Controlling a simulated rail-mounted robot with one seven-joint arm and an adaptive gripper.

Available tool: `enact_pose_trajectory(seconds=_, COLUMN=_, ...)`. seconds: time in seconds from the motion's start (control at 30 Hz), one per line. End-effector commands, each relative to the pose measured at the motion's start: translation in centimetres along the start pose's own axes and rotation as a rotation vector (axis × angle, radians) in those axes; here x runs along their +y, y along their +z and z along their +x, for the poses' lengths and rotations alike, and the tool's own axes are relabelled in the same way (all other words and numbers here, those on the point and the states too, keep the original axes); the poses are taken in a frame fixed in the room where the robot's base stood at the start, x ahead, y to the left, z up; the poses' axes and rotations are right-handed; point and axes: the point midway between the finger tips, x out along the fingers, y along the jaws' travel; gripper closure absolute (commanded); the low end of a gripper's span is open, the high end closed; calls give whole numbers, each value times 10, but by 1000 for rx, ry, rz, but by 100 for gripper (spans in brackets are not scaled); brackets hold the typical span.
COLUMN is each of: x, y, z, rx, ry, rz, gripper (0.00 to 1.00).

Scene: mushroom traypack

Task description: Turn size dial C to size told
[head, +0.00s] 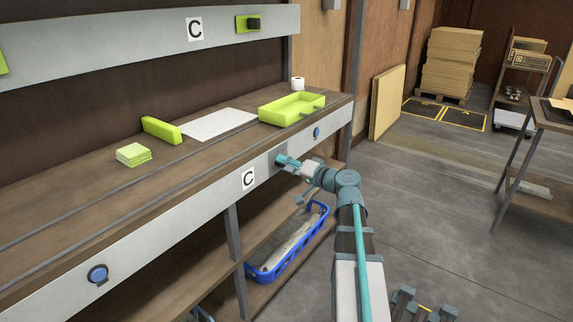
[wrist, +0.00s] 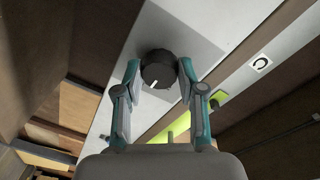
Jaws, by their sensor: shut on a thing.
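Size dial C is a black round knob (wrist: 158,70) with a white pointer line, mounted on a light plate in the wrist view. Its line points down and slightly left in that picture. My gripper (wrist: 159,66) has one finger on each side of the knob and is shut on it. In the head view my gripper (head: 282,160) is at the bench's front panel, just right of a white C label (head: 248,180), and hides the knob. No size markings can be read.
Blue round buttons sit on the front panel, one left (head: 97,274) and one right (head: 316,132). A green tray (head: 268,114), white sheet (head: 218,124) and green pads (head: 133,154) lie on the bench. A blue crate (head: 259,281) is on the shelf below.

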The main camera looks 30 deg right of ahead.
Motion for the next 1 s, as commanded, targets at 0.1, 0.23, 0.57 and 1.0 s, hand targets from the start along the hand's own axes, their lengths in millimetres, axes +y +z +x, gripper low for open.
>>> enact_pose_trajectory(seconds=0.1, x=0, y=1, z=0, rx=-1, ry=-1, rz=1, gripper=54)
enact_pose_trajectory(seconds=0.23, x=0, y=0, z=0, rx=-1, ry=-1, rz=1, gripper=35)
enact_pose_trajectory(seconds=0.57, x=0, y=0, z=-2, rx=0, ry=0, rz=-1, gripper=35)
enact_pose_trajectory(seconds=1.0, x=-1, y=2, z=-66, rx=3, ry=1, rz=-1, gripper=35)
